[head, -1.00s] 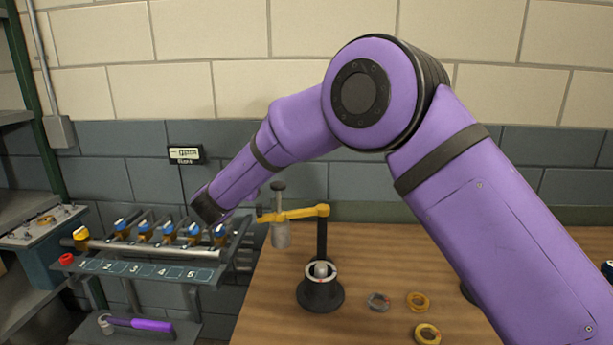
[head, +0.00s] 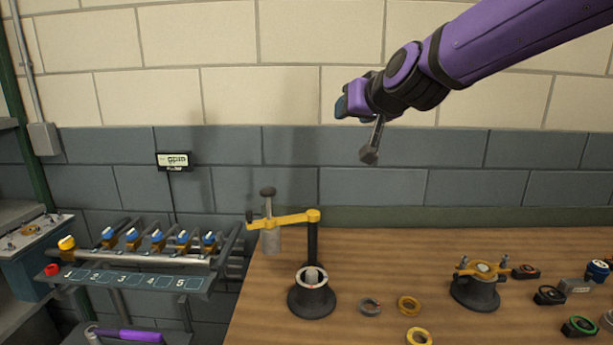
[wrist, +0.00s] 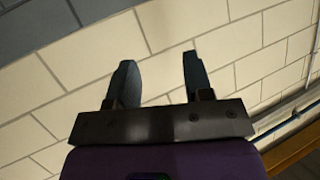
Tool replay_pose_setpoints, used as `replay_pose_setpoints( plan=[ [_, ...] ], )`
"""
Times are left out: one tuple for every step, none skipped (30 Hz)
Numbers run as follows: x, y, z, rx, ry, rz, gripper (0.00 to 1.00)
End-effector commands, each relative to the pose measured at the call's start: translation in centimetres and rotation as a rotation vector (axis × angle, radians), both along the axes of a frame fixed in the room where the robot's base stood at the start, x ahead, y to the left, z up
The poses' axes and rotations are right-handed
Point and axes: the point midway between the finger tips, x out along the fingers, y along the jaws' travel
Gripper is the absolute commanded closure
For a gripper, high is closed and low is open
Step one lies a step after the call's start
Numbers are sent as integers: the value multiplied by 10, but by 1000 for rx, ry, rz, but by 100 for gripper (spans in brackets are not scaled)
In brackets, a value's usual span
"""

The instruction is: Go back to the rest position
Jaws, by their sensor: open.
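My gripper (head: 345,105) is raised high in front of the upper wall, at the end of my purple arm that reaches in from the upper right. In the wrist view its two dark fingers (wrist: 158,80) stand apart with only the pale wall between them. It is open and empty, and it touches nothing.
The wooden table (head: 260,300) holds a black stand with a yellow swing arm (head: 285,219), several loose rings (head: 409,306) and a second dark fixture (head: 475,290). A rack of numbered valves (head: 140,270) stands at the left. The air around my gripper is clear.

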Motion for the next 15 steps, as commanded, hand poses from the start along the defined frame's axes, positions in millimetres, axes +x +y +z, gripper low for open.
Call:
replay_pose_setpoints(
  plan=[
    [-17,-18,1,-16,27,0,53],
    [-28,-27,0,-27,50,2,53],
    [-41,-39,-3,-43,80,4,53],
    [-52,-48,-4,-52,103,3,53],
    [-63,-57,-7,-65,126,3,53],
    [-78,-69,-11,-80,158,0,53],
    [-89,-78,-14,-91,184,-5,53],
    [-101,-87,-17,-103,208,-9,53],
    [-117,-98,-22,-118,243,-17,53],
    [-129,-107,-27,-129,269,-25,53],
    [-141,-115,-30,-139,295,-32,53],
    [-157,-127,-37,-156,331,-45,53],
    [-170,-135,-41,-166,359,-54,53],
    [-182,-143,-46,-176,386,-66,53],
    [-199,-153,-53,-192,423,-81,53]
  ],
)
